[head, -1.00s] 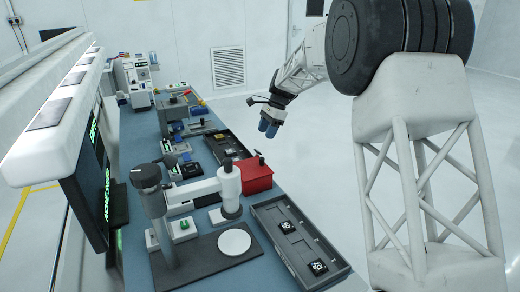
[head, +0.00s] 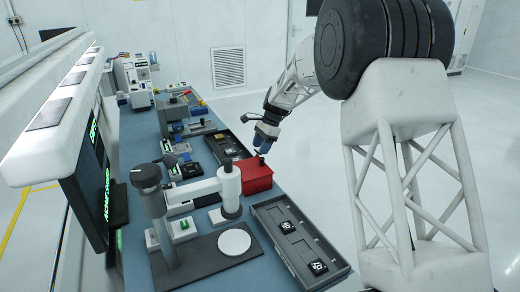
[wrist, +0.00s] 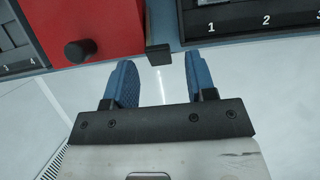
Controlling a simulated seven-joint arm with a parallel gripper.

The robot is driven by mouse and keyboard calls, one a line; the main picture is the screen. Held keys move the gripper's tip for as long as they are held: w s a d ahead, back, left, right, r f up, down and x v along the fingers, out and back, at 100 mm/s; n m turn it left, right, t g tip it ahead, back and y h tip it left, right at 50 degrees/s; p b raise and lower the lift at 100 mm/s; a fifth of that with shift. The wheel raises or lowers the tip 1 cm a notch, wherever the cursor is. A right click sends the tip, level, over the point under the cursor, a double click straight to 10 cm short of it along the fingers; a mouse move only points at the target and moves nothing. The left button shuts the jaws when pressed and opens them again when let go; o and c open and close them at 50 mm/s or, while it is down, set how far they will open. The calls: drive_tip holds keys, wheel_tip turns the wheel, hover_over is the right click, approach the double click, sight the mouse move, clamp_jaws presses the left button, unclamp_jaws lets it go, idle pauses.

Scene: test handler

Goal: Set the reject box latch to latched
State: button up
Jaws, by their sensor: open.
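The red reject box (head: 254,179) stands at the right edge of the blue bench. In the wrist view its red face (wrist: 108,18) fills the upper left. A round black knob (wrist: 78,51) sticks out from it. A small black tab (wrist: 158,54) lies at the box's right corner; I cannot tell for sure which of these is the latch. My gripper (head: 264,146) is close above the box in the head view. In the wrist view my gripper (wrist: 158,72) is open, its blue fingers apart and empty, with the black tab just ahead, in line with the gap.
A dark tray (head: 306,250) with chips lies in front of the box, another tray (head: 222,143) behind it. A white arm-like fixture (head: 190,192) stands to the left. Numbered slots (wrist: 240,27) show at the wrist view's upper right. The floor side is clear.

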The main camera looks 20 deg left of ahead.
drive_tip(key=shift+s+a+f, duration=0.2)
drive_tip(key=shift+f, duration=0.4)
drive_tip(key=c, duration=0.9)
drive_tip(key=shift+s+a+r, duration=0.1)
drive_tip(key=shift+r, duration=0.05)
drive_tip(key=shift+s+a+r+t+h, duration=0.25)
drive_tip(key=shift+a+t+h, duration=0.05)
drive_tip(key=shift+t+h, duration=0.3)
drive_tip(key=shift+s+a+r+t+h, duration=0.25)
drive_tip(key=shift+s+a+t+h, duration=0.5)
drive_tip(key=shift+t+h, duration=0.4)
drive_tip(key=shift+s+a+r+t+h, duration=0.2)
drive_tip(key=shift+s+a+t+h, duration=0.55)
drive_tip(key=shift+t+h, duration=0.4)
